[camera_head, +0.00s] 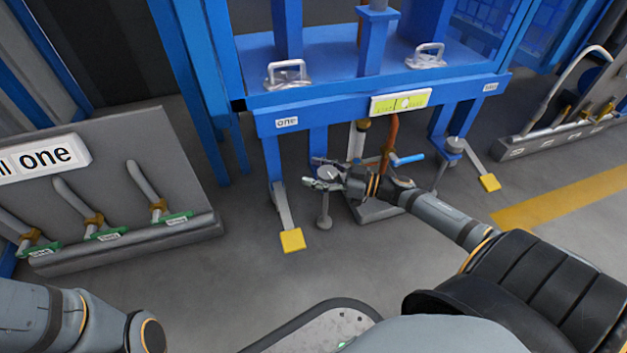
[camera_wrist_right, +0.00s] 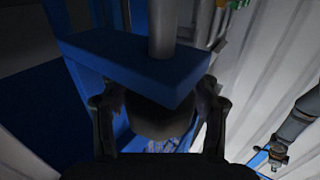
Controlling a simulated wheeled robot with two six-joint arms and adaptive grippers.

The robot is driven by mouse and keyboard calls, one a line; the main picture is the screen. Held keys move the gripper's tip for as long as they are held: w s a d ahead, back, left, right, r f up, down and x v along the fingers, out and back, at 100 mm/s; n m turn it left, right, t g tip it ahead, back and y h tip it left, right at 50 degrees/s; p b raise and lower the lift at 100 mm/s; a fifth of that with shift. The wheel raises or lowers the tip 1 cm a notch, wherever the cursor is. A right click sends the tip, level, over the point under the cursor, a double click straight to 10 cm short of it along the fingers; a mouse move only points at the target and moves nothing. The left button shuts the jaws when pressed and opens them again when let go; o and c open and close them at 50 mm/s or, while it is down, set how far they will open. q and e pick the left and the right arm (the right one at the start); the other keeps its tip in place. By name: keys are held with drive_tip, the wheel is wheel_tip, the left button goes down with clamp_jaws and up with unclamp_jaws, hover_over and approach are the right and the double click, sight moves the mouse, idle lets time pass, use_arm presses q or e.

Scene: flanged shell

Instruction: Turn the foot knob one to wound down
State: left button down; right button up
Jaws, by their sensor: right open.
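Foot knob one is a round grey knob (camera_wrist_right: 158,118) below a blue bracket (camera_wrist_right: 130,65) in the right wrist view, with a grey stem rising above the bracket. In the head view its thin stem and foot (camera_head: 324,220) show under my right gripper (camera_head: 320,177), near the blue frame's front left leg. My right gripper also shows in the wrist view (camera_wrist_right: 160,108), open, with one finger on each side of the knob. I cannot tell whether the fingers touch it. The knob's far side is hidden. Only part of my left arm shows, at the lower left, without its gripper.
A second foot knob (camera_head: 455,146) is at the right leg. Open floor lies in front.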

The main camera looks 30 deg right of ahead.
drive_tip(key=shift+w+a, duration=0.3)
drive_tip(key=shift+w, duration=0.1)
drive_tip(key=c, duration=1)
drive_tip(key=shift+c, duration=0.7)
